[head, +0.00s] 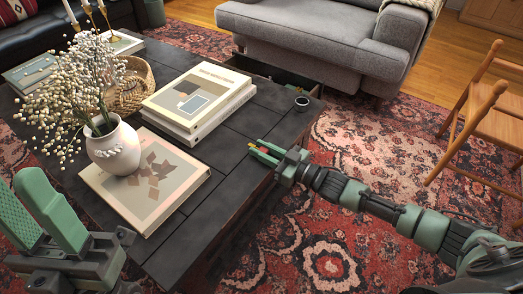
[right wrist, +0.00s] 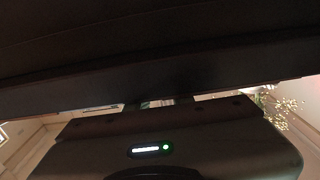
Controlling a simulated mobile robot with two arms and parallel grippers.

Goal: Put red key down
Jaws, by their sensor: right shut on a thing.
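My right gripper (head: 262,152) reaches in from the right to the near right edge of the dark coffee table (head: 228,165). Its green fingers are shut on a small red thing, the red key (head: 266,150), of which only a sliver shows between them. I cannot tell whether the key touches the tabletop. The right wrist view is mostly dark, and the key does not show there. My left gripper (head: 18,180) is large at the lower left, with its two green fingers apart and nothing seen between them.
A stack of books (head: 205,108), another book (head: 160,195), a white vase (head: 115,150) of flowers and a woven basket (head: 133,85) occupy the table. A grey sofa (head: 320,35) and wooden chair (head: 480,125) stand beyond.

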